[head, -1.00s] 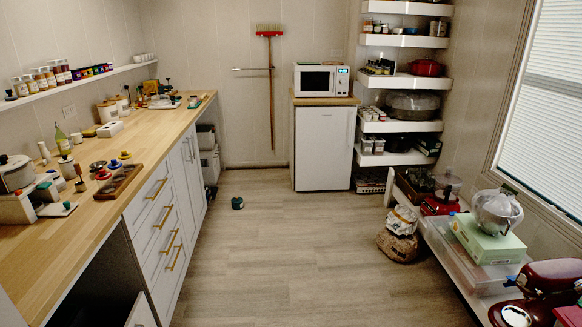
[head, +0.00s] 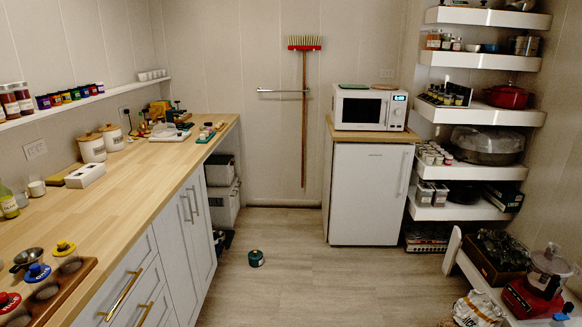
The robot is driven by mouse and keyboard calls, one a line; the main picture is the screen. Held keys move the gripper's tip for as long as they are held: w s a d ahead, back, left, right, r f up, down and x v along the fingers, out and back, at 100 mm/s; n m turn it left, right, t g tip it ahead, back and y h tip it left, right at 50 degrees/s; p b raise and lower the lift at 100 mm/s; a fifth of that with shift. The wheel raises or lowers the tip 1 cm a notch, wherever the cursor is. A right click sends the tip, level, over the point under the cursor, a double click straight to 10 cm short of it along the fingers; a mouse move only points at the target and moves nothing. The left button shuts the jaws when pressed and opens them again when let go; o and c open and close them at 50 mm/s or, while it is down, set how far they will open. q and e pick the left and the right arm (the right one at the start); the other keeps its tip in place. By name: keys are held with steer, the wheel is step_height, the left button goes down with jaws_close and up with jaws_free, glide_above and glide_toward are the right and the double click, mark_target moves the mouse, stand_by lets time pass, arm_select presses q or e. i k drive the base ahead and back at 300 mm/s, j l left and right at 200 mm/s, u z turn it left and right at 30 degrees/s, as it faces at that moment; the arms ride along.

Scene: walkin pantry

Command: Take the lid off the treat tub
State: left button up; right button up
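A small dark green tub (head: 256,258) stands on the floor in the middle of the room, near the front of the drawers; it may be the treat tub, but its label is too small to read. Two white canisters with wooden lids, a nearer one (head: 92,148) and a farther one (head: 113,137), stand upright at the back of the left counter against the wall. I cannot tell for certain which container is the treat tub. Neither of my grippers is in view.
The wooden counter (head: 150,190) runs along the left, with drawers below. A white fridge (head: 369,195) carrying a microwave (head: 369,108) stands at the back. A paper sack (head: 478,310) and a red appliance (head: 537,285) are at lower right. The middle floor (head: 340,285) is clear.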

mark_target(253, 256)
steer(key=i, duration=2.6)
